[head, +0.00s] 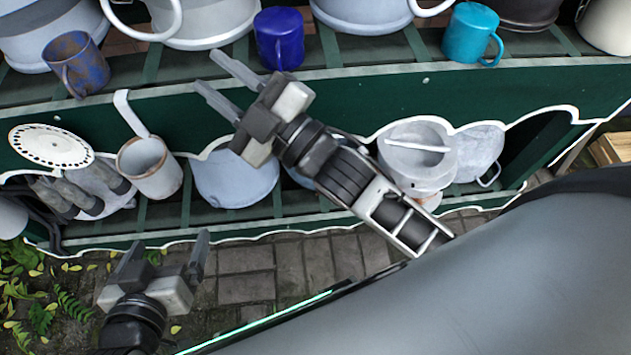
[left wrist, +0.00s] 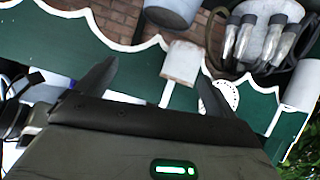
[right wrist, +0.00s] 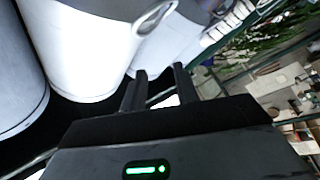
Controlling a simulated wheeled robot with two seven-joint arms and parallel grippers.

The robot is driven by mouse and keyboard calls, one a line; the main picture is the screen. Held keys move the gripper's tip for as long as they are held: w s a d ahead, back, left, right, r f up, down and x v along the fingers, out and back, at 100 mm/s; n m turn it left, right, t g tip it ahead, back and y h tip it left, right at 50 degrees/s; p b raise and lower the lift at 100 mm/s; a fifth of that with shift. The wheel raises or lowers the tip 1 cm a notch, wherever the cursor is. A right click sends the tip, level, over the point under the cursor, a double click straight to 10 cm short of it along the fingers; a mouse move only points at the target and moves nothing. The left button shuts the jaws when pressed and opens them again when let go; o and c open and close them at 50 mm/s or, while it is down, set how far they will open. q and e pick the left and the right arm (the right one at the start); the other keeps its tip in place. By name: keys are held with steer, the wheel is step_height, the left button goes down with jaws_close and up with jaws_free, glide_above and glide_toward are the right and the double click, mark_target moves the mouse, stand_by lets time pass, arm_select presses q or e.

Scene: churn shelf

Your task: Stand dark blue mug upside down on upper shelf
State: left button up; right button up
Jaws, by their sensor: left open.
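The dark blue mug (head: 283,40) stands on the upper shelf (head: 350,52) in the head view, near its front edge. It looks upright, but I cannot clearly tell its mouth from its base. My right gripper (head: 207,72) is open and empty, just left of and in front of the mug, apart from it. In the right wrist view its fingers (right wrist: 158,85) have nothing between them, and the mug is not visible there. My left gripper (head: 167,254) is open and empty, low in front of the lower shelf. Its fingers also show in the left wrist view (left wrist: 150,78).
A rusty blue mug (head: 76,62) and a teal mug (head: 470,33) stand on the upper shelf, with large pale churns (head: 205,22) behind.

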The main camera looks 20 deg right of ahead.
steer(key=s+d+f+m+g+h, duration=0.3)
steer(key=s+d+f+m+h, duration=0.1)
steer(key=f, duration=0.5)
steer(key=s+d+f+m+g+h, duration=0.3)
steer(key=s+d+f+m, duration=0.3)
steer(key=f+m, duration=0.3)
steer(key=shift+s+f+m+h, duration=0.15)
steer(key=shift+s+m+h, duration=0.15)
steer(key=shift+h, duration=0.1)
arm_select(q)
steer(key=r+p, duration=0.1)
steer(key=p, duration=0.2)
steer(key=r+p, duration=0.1)
steer(key=p, duration=0.1)
steer(key=r+g+p, duration=0.1)
steer(key=p, duration=0.2)
steer(key=shift+s+a+r+y+p, duration=0.1)
steer(key=shift+s+a+y+p, duration=0.05)
steer(key=shift+a+y+p, duration=0.2)
arm_select(e)
steer(key=r, duration=0.1)
steer(key=r+g, duration=0.1)
steer(key=r, duration=0.1)
steer(key=shift+s+d+r+g+h, duration=0.1)
steer(key=shift+d+r+g+h, duration=0.1)
steer(key=shift+d+g+h, duration=0.1)
